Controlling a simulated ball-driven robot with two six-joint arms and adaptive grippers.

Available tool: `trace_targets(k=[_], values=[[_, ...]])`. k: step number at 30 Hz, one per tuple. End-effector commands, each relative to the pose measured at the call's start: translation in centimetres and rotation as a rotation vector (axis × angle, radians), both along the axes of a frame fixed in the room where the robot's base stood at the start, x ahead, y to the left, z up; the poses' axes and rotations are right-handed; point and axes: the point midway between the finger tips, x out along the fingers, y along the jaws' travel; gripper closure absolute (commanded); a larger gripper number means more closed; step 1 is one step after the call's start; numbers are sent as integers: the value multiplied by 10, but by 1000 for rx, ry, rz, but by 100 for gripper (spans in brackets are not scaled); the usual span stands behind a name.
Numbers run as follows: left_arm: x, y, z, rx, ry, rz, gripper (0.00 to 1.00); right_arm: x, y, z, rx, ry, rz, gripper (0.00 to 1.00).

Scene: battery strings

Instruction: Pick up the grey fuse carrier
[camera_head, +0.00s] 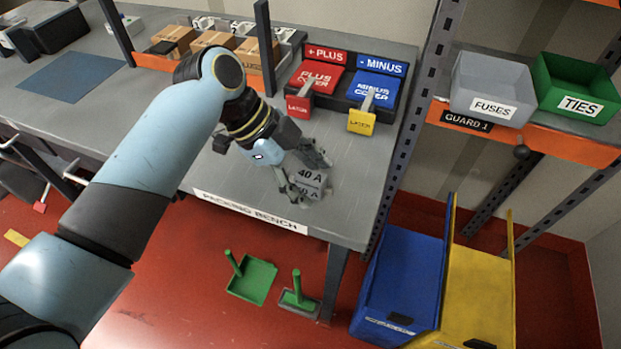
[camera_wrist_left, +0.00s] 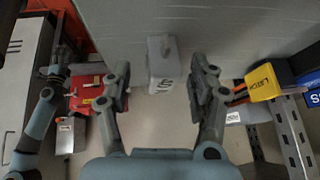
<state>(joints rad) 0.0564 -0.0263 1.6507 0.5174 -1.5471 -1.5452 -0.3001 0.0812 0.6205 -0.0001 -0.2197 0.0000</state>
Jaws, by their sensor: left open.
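The grey fuse carrier (camera_head: 310,179), marked 40 A, is at the front right of the packing bench. In the left wrist view the carrier (camera_wrist_left: 162,66) shows as a grey block with a narrower grip on top, midway between the two fingers. My left gripper (camera_head: 303,171) is open, with its fingers on either side of the carrier; I cannot tell whether they touch it. Both fingers of this gripper (camera_wrist_left: 163,92) show in the left wrist view. A pale blue arm with dark end parts, apparently my right one, shows at that view's left edge; its jaw state is unclear.
The red plus cover (camera_head: 315,78) and blue minus cover (camera_head: 375,88) stand behind the gripper. Cardboard boxes (camera_head: 212,42) are at the back. Shelf bins marked FUSES (camera_head: 490,82) and TIES (camera_head: 575,88) are right. A post (camera_head: 412,120) borders the bench.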

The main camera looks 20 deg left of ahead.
Motion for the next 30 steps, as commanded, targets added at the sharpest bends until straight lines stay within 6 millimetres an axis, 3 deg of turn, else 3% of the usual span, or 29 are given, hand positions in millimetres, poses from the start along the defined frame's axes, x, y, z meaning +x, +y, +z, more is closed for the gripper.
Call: trace_targets(k=[10,23,30], values=[[2,-5,-9,2,-1,1,42,0,0,0,0,0,0,60],[1,-5,-9,2,-1,1,98,0,1,0,1,0,0,60],[2,-5,-8,2,-1,1,100,0,2,0,2,0,-1,60]])
